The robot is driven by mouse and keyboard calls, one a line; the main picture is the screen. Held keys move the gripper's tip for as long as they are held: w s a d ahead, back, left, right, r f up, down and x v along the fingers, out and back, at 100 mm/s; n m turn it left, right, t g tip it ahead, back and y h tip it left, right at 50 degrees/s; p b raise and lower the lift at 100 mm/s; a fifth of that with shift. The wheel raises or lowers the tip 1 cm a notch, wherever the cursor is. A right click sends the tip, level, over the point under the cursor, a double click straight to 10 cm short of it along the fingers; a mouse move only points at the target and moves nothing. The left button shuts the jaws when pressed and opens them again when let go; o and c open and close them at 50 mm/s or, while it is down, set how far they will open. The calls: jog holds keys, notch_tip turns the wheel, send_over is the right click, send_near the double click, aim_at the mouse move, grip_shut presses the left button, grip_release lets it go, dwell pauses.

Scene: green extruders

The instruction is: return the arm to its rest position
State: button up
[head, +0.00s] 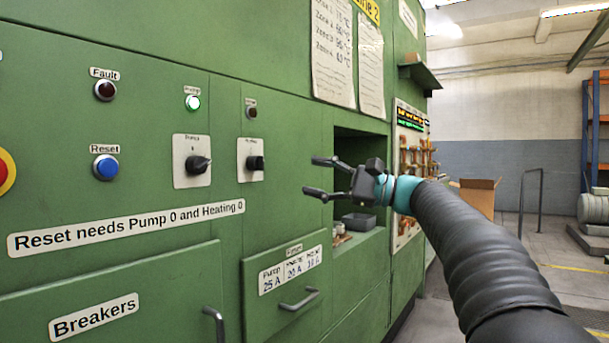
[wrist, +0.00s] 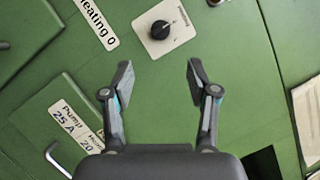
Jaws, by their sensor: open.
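My gripper (head: 318,176) is open and empty in the head view, held in front of the green machine panel (head: 225,115). My arm reaches in from the lower right in its black ribbed sleeve. In the wrist view my gripper (wrist: 158,80) also shows open, its two fingers spread apart with nothing between them. Beyond the fingertips is the black heating knob (wrist: 160,30) on its white plate. The knob also shows in the head view (head: 256,163), left of the fingers. The fingers appear apart from the panel.
A pump knob (head: 199,165), a blue reset button (head: 106,167) and a lit pump lamp (head: 192,102) sit on the panel. Below are a fuse drawer with a handle (head: 299,300) and a breakers door (head: 120,295). An open recess holds a grey bin (head: 359,222). Open floor lies right.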

jog(key=shift+d, duration=0.1)
jog(key=w+d+f+t+h, duration=0.1)
jog(key=w+f+h, duration=0.3)
jog(key=f, duration=0.7)
jog(key=s+d+f+h, duration=0.1)
jog(key=s+f+h, duration=0.2)
jog(key=f, duration=0.4)
jog(key=s+d+f+h, duration=0.1)
jog(key=s+f+h, duration=0.2)
jog(key=f, duration=0.4)
jog(key=s+d+f+n+h, duration=0.1)
jog(key=s+f+n+h, duration=0.2)
jog(key=s, duration=0.8)
jog(key=s+d+f+n+g+h, duration=0.1)
jog(key=s+d+f+n+h, duration=0.1)
jog(key=s+f, duration=0.5)
jog(key=s+d+f+n+h, duration=0.1)
jog(key=s+f+n+h, duration=0.3)
jog(key=s, duration=1)
jog(key=shift+s+d+f+g, duration=0.3)
jog(key=shift+s+d+f, duration=0.05)
jog(key=shift+f, duration=0.5)
